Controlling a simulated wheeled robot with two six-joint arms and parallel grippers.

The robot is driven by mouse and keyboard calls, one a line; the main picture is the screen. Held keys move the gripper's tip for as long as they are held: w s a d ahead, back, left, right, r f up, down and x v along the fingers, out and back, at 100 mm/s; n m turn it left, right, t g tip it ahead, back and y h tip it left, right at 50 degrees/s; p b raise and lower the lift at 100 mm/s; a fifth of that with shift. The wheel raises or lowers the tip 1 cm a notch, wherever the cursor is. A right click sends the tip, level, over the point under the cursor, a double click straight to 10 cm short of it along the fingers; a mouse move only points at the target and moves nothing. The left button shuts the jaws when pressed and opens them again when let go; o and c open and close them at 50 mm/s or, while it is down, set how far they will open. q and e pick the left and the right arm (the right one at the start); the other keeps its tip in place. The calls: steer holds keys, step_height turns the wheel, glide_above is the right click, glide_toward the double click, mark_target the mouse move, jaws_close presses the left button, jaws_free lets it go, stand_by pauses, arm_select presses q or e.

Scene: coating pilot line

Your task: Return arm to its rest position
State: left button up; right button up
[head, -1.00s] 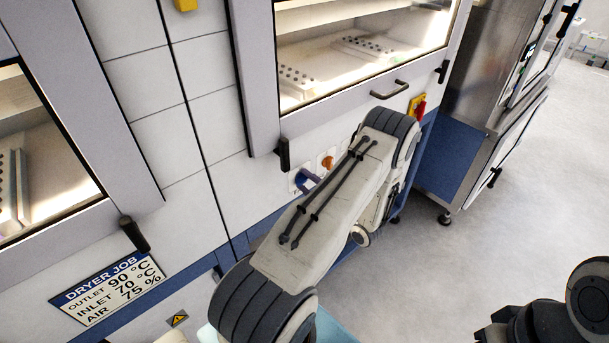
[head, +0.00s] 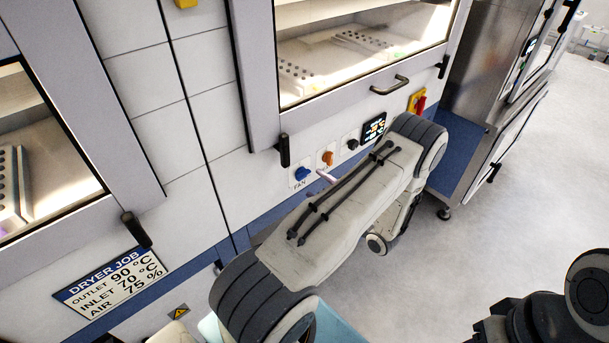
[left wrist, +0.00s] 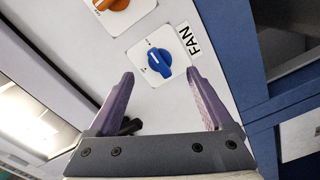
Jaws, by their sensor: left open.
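My left arm (head: 345,205) reaches in front of the dryer's white panel. Only a pinkish finger of my left gripper (head: 327,177) shows past the arm in the head view. In the left wrist view my left gripper (left wrist: 160,74) is open and empty, with its two purple fingers wide apart. The blue FAN knob (left wrist: 158,62) lies ahead between the fingertips, apart from them; it also shows in the head view (head: 302,174). The orange knob (head: 327,158) is right of it there. My right gripper is not visible.
A small display (head: 374,129), a black knob (head: 352,144) and a red and yellow switch (head: 418,102) are on the panel. The door handle (head: 390,85) is above. A steel cabinet (head: 480,80) stands at the right. Open floor (head: 500,225) lies in front.

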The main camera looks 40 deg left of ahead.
arm_select(q)
steer(key=shift+d, duration=0.4)
steer(key=s+d+r+n+g+h, duration=0.25)
steer(key=d+r+n, duration=0.25)
steer(key=r+n, duration=0.3)
steer(key=s+d+r+n+h, duration=0.2)
steer(key=s+d+n+h, duration=0.3)
steer(key=d+n, duration=0.4)
steer(key=s+d+r+n+h+b, duration=0.1)
steer(key=s+d+r+n+h, duration=0.2)
steer(key=s+d+n+h, duration=0.3)
steer(key=s+d+r+n+h, duration=0.3)
steer(key=s+d+n+h, duration=0.2)
steer(key=s+d+n, duration=0.3)
steer(key=d+n+t, duration=0.1)
steer(key=d+n, duration=0.3)
steer(key=d, duration=0.3)
steer(key=shift+b, duration=0.4)
